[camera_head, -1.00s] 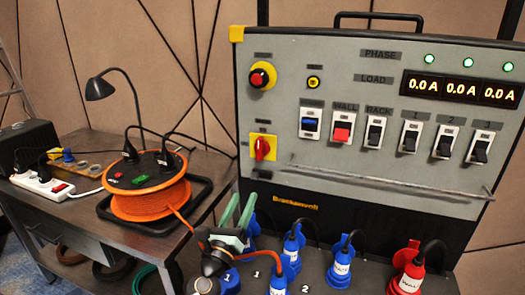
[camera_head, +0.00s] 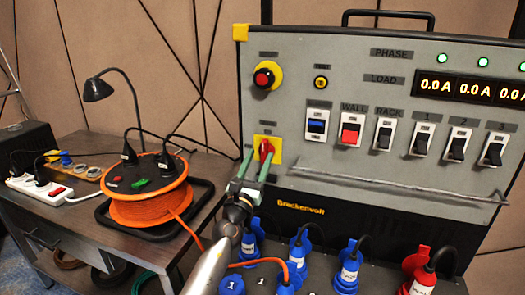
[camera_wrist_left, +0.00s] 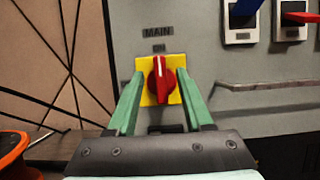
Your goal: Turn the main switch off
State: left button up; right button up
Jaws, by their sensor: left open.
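The main switch is a red rotary knob (camera_head: 266,149) on a yellow plate (camera_head: 273,158) at the panel's lower left. In the left wrist view the knob (camera_wrist_left: 161,82) stands upright, its white mark pointing up to the ON label (camera_wrist_left: 159,48) below the word MAIN. My left gripper (camera_head: 253,163) is open, its green fingers pointing at the switch. In the left wrist view the fingers (camera_wrist_left: 160,88) lie left and right of the knob, with nothing between them that I can confirm as gripped. Contact cannot be told. My right gripper is not in view.
The grey panel (camera_head: 350,60) has a red button (camera_head: 263,77), several rocker switches and a metal rail (camera_head: 385,185) right of the knob. Blue and red plugs (camera_head: 347,270) stand below. A table with an orange cable reel (camera_head: 148,200) is at left.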

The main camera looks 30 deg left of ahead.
aim_at(263, 150)
pick_arm(q)
jog(key=shift+x, duration=1.6)
jog(key=shift+c, duration=0.3)
grip_shut()
